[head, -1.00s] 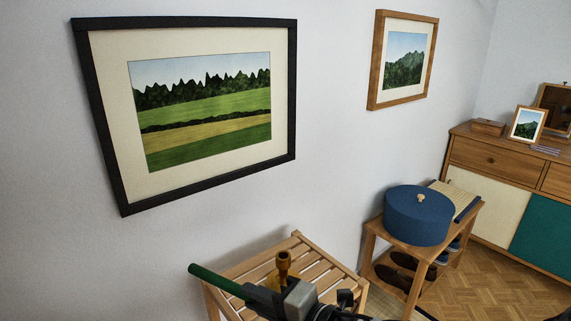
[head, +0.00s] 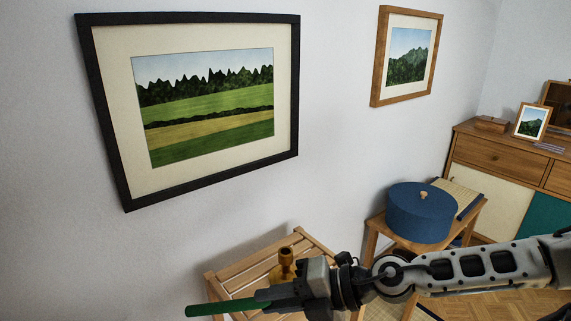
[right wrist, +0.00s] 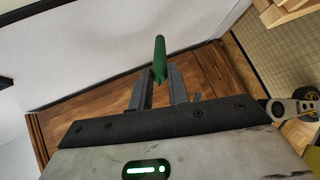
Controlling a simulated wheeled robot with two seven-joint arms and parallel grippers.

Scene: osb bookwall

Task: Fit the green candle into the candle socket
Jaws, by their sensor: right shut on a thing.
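The green candle (head: 222,308) points left, near level in the head view picture. It also shows between the finger ends in the right wrist view (right wrist: 160,57). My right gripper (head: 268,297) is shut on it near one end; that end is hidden. The brass candle socket (head: 286,260) stands on a slatted wooden stand, behind my right gripper in the head view. Its lower part is hidden by the gripper. The candle and the socket are apart. My left gripper is not in view.
The slatted stand (head: 245,273) is against the wall under a black-framed picture (head: 87,70). My right arm crosses from the right. A blue round box (head: 420,213) sits on a wooden rack. A sideboard (head: 485,153) stands at the far right.

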